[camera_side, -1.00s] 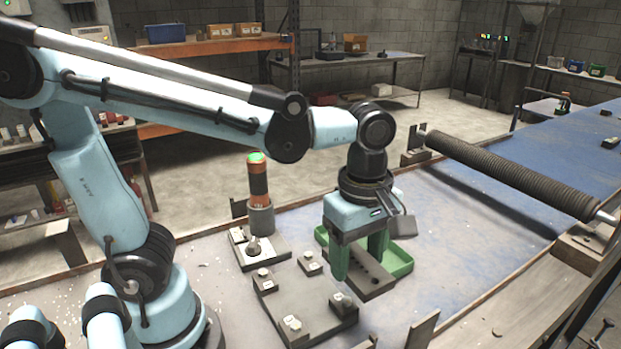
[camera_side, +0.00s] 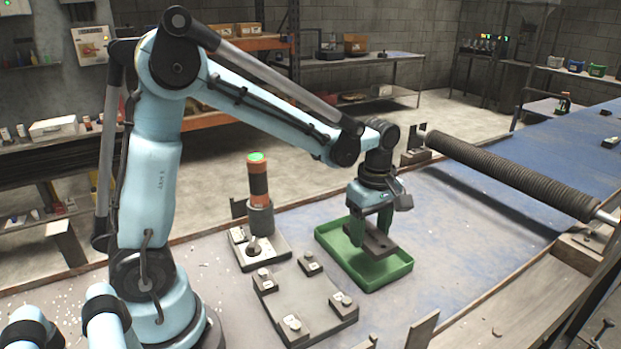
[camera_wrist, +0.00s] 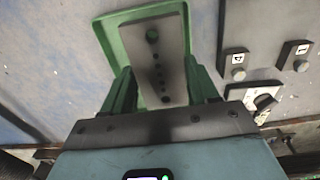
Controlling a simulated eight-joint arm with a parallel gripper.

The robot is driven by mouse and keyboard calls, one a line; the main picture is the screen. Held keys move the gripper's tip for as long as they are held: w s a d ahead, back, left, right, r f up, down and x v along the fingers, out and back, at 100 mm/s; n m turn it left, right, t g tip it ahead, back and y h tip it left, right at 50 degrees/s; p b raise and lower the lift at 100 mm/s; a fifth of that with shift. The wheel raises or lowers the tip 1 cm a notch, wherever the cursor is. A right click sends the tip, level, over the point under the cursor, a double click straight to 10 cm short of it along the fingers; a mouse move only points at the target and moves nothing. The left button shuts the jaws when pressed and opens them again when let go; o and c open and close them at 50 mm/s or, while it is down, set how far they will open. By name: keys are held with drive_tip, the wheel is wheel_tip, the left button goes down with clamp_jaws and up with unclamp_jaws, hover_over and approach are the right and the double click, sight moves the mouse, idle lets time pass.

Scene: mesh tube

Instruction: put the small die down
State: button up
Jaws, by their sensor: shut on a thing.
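The small die is a dark grey rectangular block (camera_side: 371,238) with a row of holes along its face, which show in the wrist view (camera_wrist: 157,55). My gripper (camera_side: 371,232) points down with its green fingers shut on the die's two sides. It holds the die over the green tray (camera_side: 398,272), within the tray's outline in the side view. In the wrist view the tray's rim (camera_wrist: 108,45) shows beside and behind the die. Whether the die touches the tray floor I cannot tell.
A grey fixture plate (camera_side: 305,305) with several clamp blocks lies in front of the tray. A box with a knob (camera_side: 253,247) and an orange-black signal post (camera_side: 259,185) stand to the left. A long ridged roller (camera_side: 510,172) lies to the right. The blue table between is clear.

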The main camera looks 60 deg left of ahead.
hover_over(361, 252)
wheel_tip(361, 252, down, 3)
drive_tip(key=shift+d+r, duration=0.1)
drive_tip(key=shift+r, duration=0.05)
drive_tip(key=shift+f, duration=2.05)
drive_tip(key=shift+f, duration=0.1)
drive_tip(key=o, duration=1.5)
drive_tip(key=shift+o, duration=0.2)
